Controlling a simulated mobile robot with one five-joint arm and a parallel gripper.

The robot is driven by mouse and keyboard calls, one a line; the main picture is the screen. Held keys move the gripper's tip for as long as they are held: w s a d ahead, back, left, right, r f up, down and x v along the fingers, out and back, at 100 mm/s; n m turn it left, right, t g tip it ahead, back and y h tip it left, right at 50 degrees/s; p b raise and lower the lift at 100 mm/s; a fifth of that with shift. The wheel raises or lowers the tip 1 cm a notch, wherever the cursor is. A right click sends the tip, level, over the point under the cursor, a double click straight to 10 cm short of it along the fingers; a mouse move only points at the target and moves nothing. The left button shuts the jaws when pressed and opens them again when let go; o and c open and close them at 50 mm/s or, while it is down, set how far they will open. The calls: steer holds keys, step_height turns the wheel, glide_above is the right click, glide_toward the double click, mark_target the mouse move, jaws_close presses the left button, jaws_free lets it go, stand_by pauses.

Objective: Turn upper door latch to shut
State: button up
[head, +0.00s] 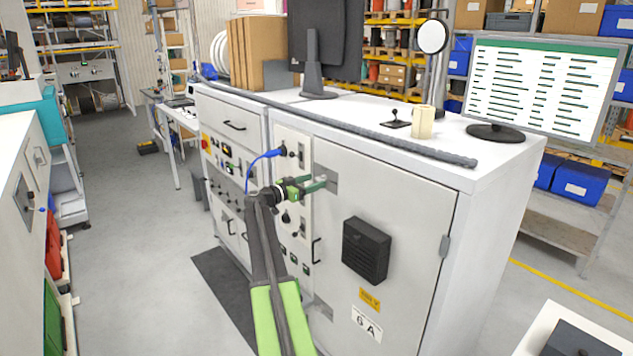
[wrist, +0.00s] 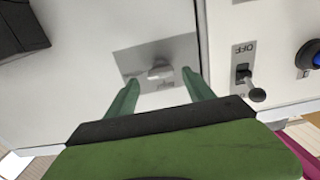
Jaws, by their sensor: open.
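The upper door latch (wrist: 160,71) is a small pale knob on a grey plate (wrist: 140,57) in the wrist view. The plate lies on the white cabinet door (head: 405,190), by its edge, and carries faint lettering too blurred to read. The latch looks about level in that picture. My gripper (wrist: 160,77) is open, its two green fingers on either side of the latch, with no clear contact. In the head view my gripper (head: 312,185) is at the door's upper left edge and hides the latch; part of the plate shows behind it.
A toggle switch (wrist: 250,85) marked OFF is on the panel beside the door. A blue cable (head: 262,157) hangs near my gripper. The door also bears a black vent box (head: 366,250) and a lower grey plate (head: 322,309).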

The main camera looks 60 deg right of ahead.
steer(key=shift+x, duration=0.85)
